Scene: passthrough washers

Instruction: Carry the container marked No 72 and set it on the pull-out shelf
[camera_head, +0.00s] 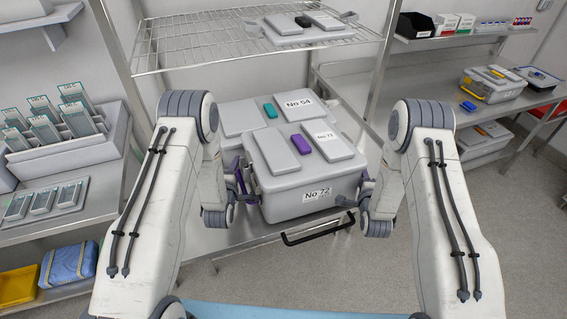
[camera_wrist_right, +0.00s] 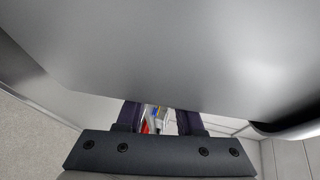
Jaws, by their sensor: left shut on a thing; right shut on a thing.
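The container marked No 72 (camera_head: 292,190) is a grey lidded box with a purple latch on top and labels on its front and lid. My left gripper (camera_head: 245,186) is shut on its left side and my right gripper (camera_head: 363,188) on its right side. The container looks level, over the pull-out shelf (camera_head: 232,240), a metal shelf with a black front handle (camera_head: 318,232). I cannot tell whether its underside touches the shelf. In the right wrist view, the container's grey surface (camera_wrist_right: 170,50) fills the upper part, above my right gripper's dark fingers (camera_wrist_right: 160,112).
A similar container marked No 54 (camera_head: 298,102), with a teal latch, stands close behind. A wire shelf (camera_head: 190,45) is above, holding a grey lid-like item. A side table (camera_head: 70,222) with racks stands left; a bench (camera_head: 475,108) with boxes stands right.

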